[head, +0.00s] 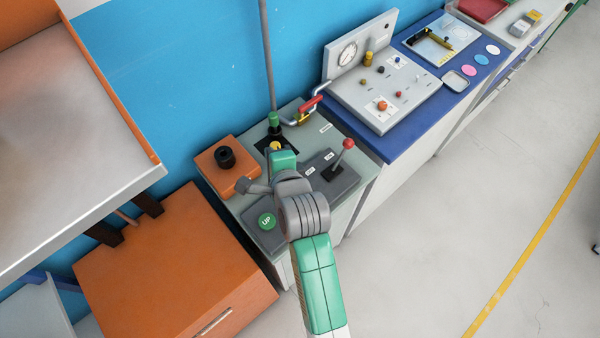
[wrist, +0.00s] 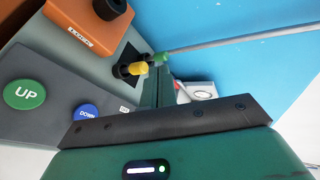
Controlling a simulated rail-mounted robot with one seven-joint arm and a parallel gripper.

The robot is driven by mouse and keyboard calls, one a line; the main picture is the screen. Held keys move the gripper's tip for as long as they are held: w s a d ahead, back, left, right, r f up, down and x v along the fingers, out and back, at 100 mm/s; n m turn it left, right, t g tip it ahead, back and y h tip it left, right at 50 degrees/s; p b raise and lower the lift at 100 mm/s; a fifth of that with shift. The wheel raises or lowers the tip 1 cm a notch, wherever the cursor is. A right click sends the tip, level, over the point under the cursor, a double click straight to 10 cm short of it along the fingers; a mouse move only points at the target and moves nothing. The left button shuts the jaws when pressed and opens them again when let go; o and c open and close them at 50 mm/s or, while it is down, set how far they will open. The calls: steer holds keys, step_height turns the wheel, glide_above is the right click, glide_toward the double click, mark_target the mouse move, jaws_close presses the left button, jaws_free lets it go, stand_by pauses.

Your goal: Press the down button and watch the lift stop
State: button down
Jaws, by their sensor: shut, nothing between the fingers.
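The blue DOWN button (wrist: 87,112) shows in the wrist view beside the green UP button (wrist: 25,93), on a dark grey panel. The UP button also shows in the head view (head: 266,221); there my arm hides the DOWN button. My gripper (wrist: 160,82) is shut and empty. Its narrow fingers are above the bench, to the right of the DOWN button in the wrist view and apart from it. In the head view its green hand (head: 283,159) is over the control bench. A raised platform with an orange edge (head: 110,90) stands at the left; I cannot tell whether it is the lift.
An orange box with a black knob (head: 225,158), a red-ball lever (head: 348,144) and a yellow fitting with a green cap (wrist: 143,66) surround the panel. An orange cabinet (head: 170,265) stands below left. A gauge unit (head: 385,95) sits further right.

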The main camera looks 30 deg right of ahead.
steer(key=s+d+f+m+g+p, duration=0.3)
steer(key=s+m+p, duration=0.3)
steer(key=p, duration=0.2)
steer(key=shift+f+m+y, duration=0.3)
steer(key=shift+f, duration=0.15)
step_height(320, 180, down, 8)
steer(key=b, duration=0.8)
steer(key=shift+f, duration=0.4)
steer(key=shift+f, duration=0.1)
stand_by(0.8)
steer(key=shift+f, duration=0.3)
